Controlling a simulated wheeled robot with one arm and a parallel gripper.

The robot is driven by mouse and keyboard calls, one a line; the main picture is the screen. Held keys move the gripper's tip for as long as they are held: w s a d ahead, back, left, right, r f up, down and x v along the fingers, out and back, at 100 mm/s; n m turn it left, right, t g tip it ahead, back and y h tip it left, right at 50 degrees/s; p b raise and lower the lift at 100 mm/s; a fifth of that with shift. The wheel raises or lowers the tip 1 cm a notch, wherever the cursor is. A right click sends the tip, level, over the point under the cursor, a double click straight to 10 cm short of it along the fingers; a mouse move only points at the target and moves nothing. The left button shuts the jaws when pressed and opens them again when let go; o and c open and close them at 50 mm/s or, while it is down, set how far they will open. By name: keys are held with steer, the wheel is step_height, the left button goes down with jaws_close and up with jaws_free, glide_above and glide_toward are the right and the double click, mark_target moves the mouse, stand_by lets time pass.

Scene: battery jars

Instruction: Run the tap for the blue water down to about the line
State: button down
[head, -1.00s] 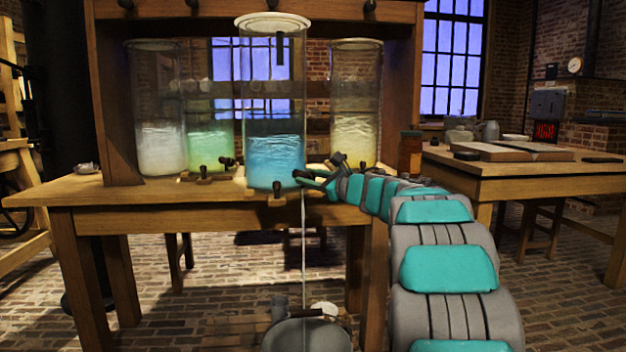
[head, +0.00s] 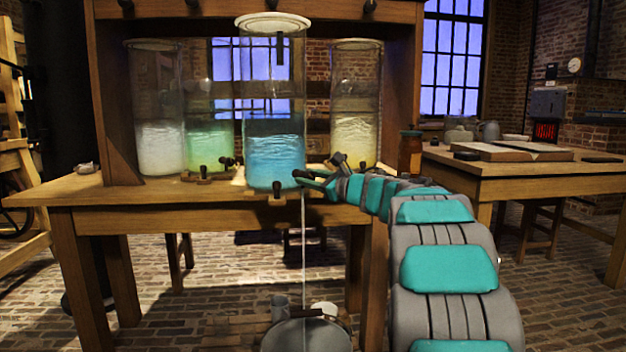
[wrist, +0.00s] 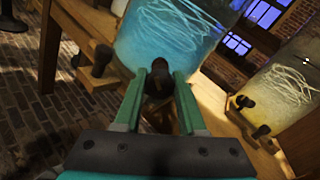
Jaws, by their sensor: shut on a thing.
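A thin pale stream (head: 303,255) falls from the tap to a grey bucket (head: 306,338) on the floor.
Jars of white (head: 160,150), green (head: 207,148) and yellow (head: 354,140) liquid stand around the blue one, with small dark taps. A brown bottle (head: 410,155) stands right of my arm. A side table (head: 540,175) holds an open book.

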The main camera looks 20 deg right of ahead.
stand_by(0.4)
steer(key=shift+r+m+p, duration=0.2)
steer(key=shift+m+p, duration=0.55)
steer(key=shift+m, duration=0.05)
steer(key=m+p, duration=0.2)
steer(key=shift+m, duration=0.3)
steer(key=shift+m+p, duration=0.75)
steer(key=shift+m, duration=0.25)
steer(key=shift+f+m, duration=0.2)
steer(key=shift+m, duration=0.2)
